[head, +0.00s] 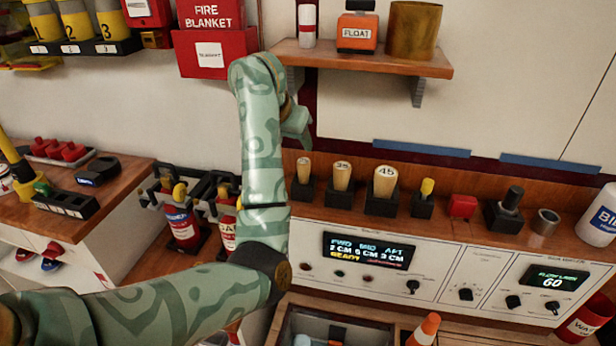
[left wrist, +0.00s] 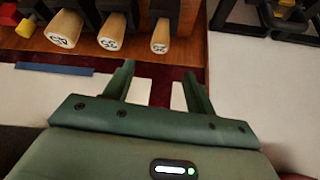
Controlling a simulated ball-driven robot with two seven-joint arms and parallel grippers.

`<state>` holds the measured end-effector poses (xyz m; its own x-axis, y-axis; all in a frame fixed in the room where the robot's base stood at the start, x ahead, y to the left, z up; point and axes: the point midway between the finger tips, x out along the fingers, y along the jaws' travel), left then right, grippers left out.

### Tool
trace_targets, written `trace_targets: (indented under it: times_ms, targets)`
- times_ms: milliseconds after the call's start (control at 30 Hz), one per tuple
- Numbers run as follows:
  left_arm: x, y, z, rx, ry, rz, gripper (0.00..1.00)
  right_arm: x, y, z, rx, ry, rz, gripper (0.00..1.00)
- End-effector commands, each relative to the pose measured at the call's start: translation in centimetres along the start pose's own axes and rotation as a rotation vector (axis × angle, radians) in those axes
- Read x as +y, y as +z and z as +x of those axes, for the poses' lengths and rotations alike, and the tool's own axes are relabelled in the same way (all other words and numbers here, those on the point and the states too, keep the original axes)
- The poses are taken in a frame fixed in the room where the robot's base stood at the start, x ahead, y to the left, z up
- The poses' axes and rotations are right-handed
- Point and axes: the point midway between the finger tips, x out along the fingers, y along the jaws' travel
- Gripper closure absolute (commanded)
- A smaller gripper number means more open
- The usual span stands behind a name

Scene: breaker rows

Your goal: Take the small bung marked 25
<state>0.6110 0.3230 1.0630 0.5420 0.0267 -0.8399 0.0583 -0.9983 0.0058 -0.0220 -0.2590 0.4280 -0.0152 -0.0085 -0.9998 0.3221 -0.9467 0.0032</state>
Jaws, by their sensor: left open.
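The small bung (head: 304,171) is a pale wooden peg in a black holder, leftmost of three on the wooden ledge. In the left wrist view the small bung (left wrist: 160,37) appears upside down, and its end mark looks like 25. The bung marked 35 (head: 342,176) and the larger bung marked 45 (head: 385,181) stand to its right. My left gripper (head: 298,122) is above and behind the small bung, apart from it. In the left wrist view its open fingers (left wrist: 157,82) are empty, with the small bung beyond the gap. My right gripper is not in view.
A shelf (head: 380,62) with a FLOAT box and a brass cup overhangs behind the ledge. A yellow-topped plug (head: 426,189) and a red block (head: 463,206) stand farther right. A control panel (head: 385,262) is below. Fire extinguishers (head: 182,224) stand at left.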

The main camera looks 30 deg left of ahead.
Motion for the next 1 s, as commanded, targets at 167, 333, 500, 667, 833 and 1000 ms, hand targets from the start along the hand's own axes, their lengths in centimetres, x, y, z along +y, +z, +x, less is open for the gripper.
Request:
trace_targets:
  times_ms: [167,333,500,667,833,1000]
  targets:
    - [-0.1,0.5,5.5,-0.010,-0.003,0.003,0.44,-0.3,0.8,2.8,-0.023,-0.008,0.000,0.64]
    - [-0.1,0.3,7.6,-0.005,-0.004,0.004,0.44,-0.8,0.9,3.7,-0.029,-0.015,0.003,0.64]
    - [-0.1,0.3,8.9,-0.005,-0.005,0.004,0.44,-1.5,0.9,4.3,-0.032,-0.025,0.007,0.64]
    - [0.1,0.6,11.9,-0.009,-0.007,0.006,0.44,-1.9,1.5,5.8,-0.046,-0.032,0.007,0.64]
    - [0.2,0.4,13.2,-0.004,-0.004,0.004,0.44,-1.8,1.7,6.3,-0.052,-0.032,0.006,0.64]
    - [0.2,0.2,13.0,-0.001,-0.004,0.004,0.44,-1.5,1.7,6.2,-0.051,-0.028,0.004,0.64]
